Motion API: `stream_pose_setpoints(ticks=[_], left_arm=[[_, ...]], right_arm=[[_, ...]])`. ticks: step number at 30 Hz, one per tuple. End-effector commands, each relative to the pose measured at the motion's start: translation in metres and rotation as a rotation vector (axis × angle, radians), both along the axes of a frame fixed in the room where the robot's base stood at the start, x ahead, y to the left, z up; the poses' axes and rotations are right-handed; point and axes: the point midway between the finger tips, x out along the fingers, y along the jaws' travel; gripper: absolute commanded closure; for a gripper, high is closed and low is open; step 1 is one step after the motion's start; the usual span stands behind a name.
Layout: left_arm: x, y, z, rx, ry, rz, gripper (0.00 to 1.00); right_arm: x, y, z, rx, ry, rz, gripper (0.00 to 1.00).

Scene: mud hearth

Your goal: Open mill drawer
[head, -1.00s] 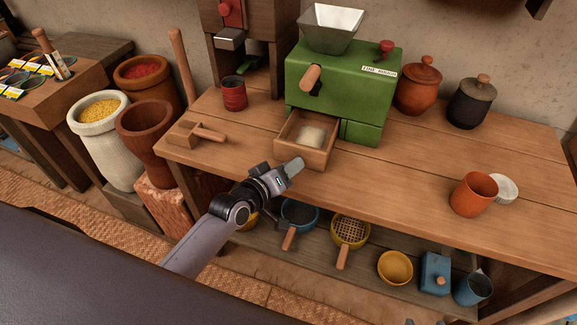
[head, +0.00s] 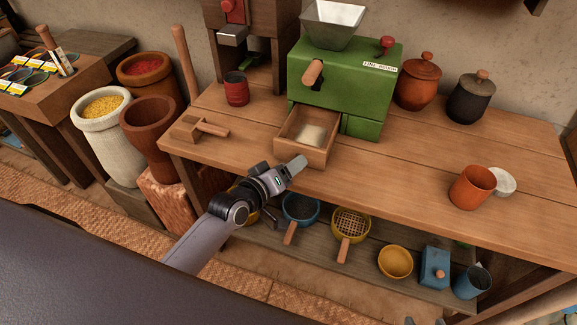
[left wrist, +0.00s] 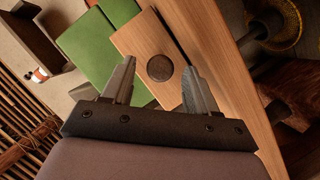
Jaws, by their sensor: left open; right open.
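The green mill (head: 345,85) stands on the wooden table, with a metal hopper on top. Its wooden drawer (head: 319,156) sticks out of the lower left front and is open, with a pale heap (head: 309,135) inside. My left gripper (head: 298,163) is open just in front of the drawer. In the left wrist view the drawer front (left wrist: 140,38) has a round dark knob (left wrist: 159,68) that shows between the two spread fingers, with a gap on each side. Two small tips of my right gripper (head: 424,321) show apart at the bottom edge.
A wooden mallet (head: 205,127) and a red cup (head: 236,91) are left of the drawer. Lidded jars (head: 419,85) stand right of the mill, and an orange cup (head: 471,188) is further right. Pans and bowls sit on the lower shelf.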

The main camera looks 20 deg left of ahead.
Motion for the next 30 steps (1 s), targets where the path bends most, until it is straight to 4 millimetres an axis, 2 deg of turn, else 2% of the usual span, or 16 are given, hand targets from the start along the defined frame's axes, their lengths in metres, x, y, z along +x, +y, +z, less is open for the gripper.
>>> stream_pose_setpoints(ticks=[15,30], left_arm=[[-0.056,0.019,0.016,0.002,0.002,0.000,0.42],[-0.062,0.021,0.018,0.001,0.001,0.000,0.42]], right_arm=[[0.000,0.000,0.005,0.000,-0.001,0.000,0.44],[0.001,0.000,0.005,-0.001,-0.001,0.001,0.44]])
